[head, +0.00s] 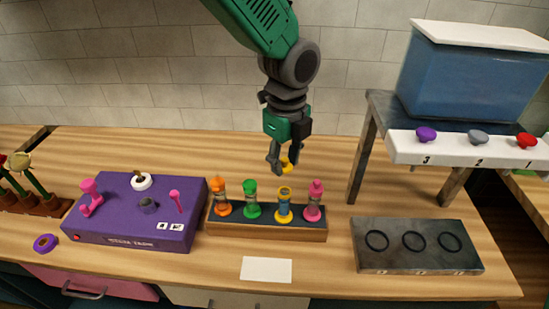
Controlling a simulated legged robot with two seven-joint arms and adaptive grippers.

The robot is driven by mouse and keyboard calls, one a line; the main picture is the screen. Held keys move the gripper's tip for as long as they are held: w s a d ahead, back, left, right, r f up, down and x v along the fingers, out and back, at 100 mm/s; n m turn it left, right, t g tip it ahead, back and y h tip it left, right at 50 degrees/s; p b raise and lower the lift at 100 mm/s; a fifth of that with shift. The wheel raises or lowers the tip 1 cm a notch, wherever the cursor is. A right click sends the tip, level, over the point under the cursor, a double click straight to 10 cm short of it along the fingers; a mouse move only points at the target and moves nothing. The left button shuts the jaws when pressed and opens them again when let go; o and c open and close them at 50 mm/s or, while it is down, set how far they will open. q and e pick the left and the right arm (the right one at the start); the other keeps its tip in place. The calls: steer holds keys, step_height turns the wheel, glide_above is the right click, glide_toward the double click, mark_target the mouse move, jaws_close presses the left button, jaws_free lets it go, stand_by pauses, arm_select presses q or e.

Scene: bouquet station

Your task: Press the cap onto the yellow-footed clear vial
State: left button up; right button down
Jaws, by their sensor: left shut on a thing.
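The yellow-footed clear vial (284,205) stands upright in the wooden rack (267,232), third from the left, with a yellow ring at its top and no cap on it. My left gripper (285,168) is shut on a small yellow cap (287,162). It holds the cap in the air, and in the picture it sits just above the yellow vial. They look apart; the depth between them is hard to judge. My right gripper is not in view.
Orange (221,198), green (251,199) and pink (313,201) vials stand beside it in the rack. A purple box (130,212) is at left. A dark tray with rings (416,246) and a blue tank on a stand (470,82) are at right. A white card (266,270) lies in front.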

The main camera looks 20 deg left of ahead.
arm_select(q)
steer(key=shift+s+d+f+b, duration=0.15)
steer(key=shift+f+b, duration=0.35)
steer(key=shift+f, duration=0.55)
step_height(320, 180, down, 2)
steer(key=b, duration=0.2)
steer(key=shift+d+f+b, duration=0.1)
steer(key=shift+f+b, duration=0.1)
steer(key=shift+b, duration=0.15)
steer(key=shift+f, duration=0.95)
steer(key=shift+r+p, duration=0.15)
steer(key=shift+p, duration=0.55)
steer(key=shift+p, duration=0.8)
stand_by(0.7)
steer(key=shift+f, duration=0.2)
steer(key=o, duration=1.3)
steer(key=shift+r, duration=0.1)
